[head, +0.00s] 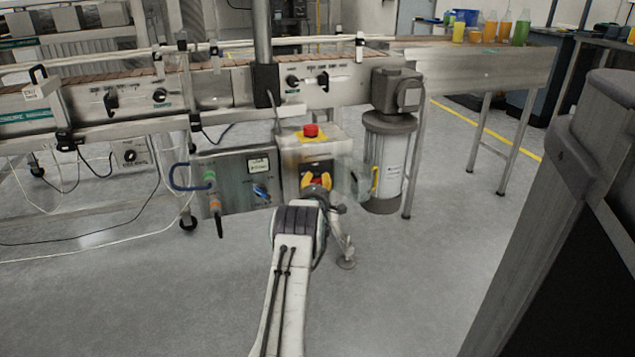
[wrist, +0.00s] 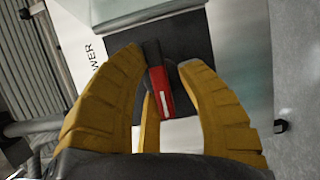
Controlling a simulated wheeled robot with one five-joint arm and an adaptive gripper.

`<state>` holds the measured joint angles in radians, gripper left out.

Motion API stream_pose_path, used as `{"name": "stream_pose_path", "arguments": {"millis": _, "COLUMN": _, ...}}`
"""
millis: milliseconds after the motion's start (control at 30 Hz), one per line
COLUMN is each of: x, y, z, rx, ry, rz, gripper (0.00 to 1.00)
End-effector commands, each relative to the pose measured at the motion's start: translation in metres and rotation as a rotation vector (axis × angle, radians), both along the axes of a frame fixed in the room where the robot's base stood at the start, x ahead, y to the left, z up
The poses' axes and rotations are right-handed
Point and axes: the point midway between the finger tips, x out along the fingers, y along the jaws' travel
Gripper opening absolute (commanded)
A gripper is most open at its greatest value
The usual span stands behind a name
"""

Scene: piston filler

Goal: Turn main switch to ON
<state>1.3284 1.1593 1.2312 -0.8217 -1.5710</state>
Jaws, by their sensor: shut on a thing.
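The main switch is a red handle (wrist: 158,88) with a white mark and a dark end, on a black plate (wrist: 185,38) in the wrist view. It lies slightly tilted between the yellow fingers of my gripper (wrist: 161,62), which is shut on it. The handle's lower end is close to the third finger, which is partly hidden behind it. In the head view my gripper (head: 317,181) is at the front of the grey control box (head: 290,160), with a little red showing between the fingers. ON and OFF marks cannot be read.
A red mushroom button (head: 311,131) on a yellow base sits on top of the box. A panel with a blue knob (head: 261,191) is at left, and a motor cylinder (head: 386,160) stands at right. The conveyor (head: 225,87) runs behind. Free floor lies in front.

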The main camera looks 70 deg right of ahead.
Motion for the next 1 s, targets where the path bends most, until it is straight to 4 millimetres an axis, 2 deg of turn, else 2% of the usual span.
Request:
{"name": "stream_pose_path", "arguments": {"millis": 433, "x": -0.0012, "y": 0.0001, "z": -0.0020, "rx": 0.150, "ry": -0.197, "rz": -0.012, "gripper": 0.03}}
{"name": "stream_pose_path", "arguments": {"millis": 767, "x": -0.0009, "y": 0.0004, "z": -0.0037, "rx": 0.164, "ry": -0.213, "rz": -0.013, "gripper": 0.03}}
{"name": "stream_pose_path", "arguments": {"millis": 800, "x": -0.0009, "y": 0.0004, "z": -0.0038, "rx": 0.164, "ry": -0.212, "rz": -0.013, "gripper": 0.37}}
{"name": "stream_pose_path", "arguments": {"millis": 1000, "x": -0.0002, "y": 0.0005, "z": -0.0030, "rx": 0.161, "ry": -0.211, "rz": -0.012, "gripper": 0.55}}
